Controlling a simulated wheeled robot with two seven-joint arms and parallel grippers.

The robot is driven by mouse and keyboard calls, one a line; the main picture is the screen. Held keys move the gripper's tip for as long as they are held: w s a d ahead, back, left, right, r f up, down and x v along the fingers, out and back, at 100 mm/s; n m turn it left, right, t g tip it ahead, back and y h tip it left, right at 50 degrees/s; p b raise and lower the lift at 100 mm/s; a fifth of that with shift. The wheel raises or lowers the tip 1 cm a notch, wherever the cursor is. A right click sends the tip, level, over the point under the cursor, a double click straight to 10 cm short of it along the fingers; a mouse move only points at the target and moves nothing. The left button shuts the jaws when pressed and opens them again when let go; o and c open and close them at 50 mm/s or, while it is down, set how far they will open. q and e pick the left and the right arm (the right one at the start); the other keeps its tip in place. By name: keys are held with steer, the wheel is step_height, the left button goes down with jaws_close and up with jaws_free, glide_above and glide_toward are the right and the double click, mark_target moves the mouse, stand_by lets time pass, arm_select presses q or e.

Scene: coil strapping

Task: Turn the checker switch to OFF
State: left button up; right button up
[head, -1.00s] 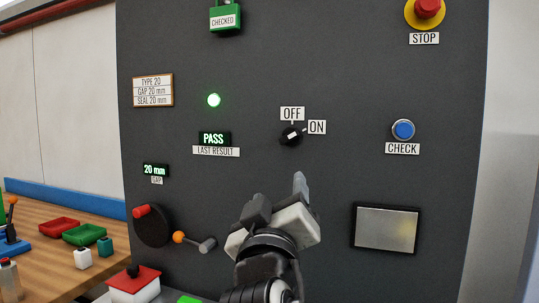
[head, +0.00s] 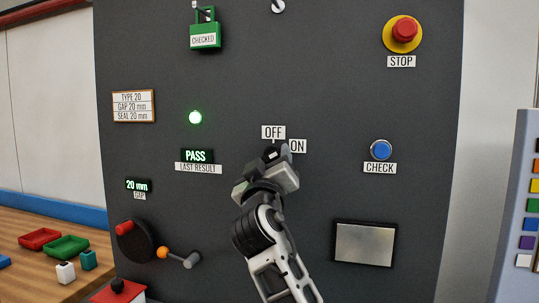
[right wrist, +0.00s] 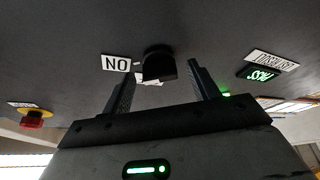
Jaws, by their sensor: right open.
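The checker switch (head: 269,153) is a black rotary knob on the dark panel, between the OFF label (head: 273,132) and the ON label (head: 298,146). My right gripper (head: 268,165) is at the knob and partly covers it in the head view. In the right wrist view the knob (right wrist: 158,66) stands between the two open fingers (right wrist: 160,78), with gaps on both sides. The ON label (right wrist: 116,63) is upside down there, and another label is mostly hidden behind the knob. The knob's pointing direction is hard to tell now. My left gripper is not in view.
The blue CHECK button (head: 381,150) and red STOP button (head: 404,30) are right of the switch. The PASS display (head: 197,156) and lit green lamp (head: 195,118) are left. A crank wheel (head: 137,241) and a lever (head: 178,257) stick out lower left.

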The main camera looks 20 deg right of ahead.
steer(key=shift+w+d+r, duration=0.1)
steer(key=shift+w+d, duration=0.05)
steer(key=shift+w, duration=0.15)
steer(key=c, duration=1)
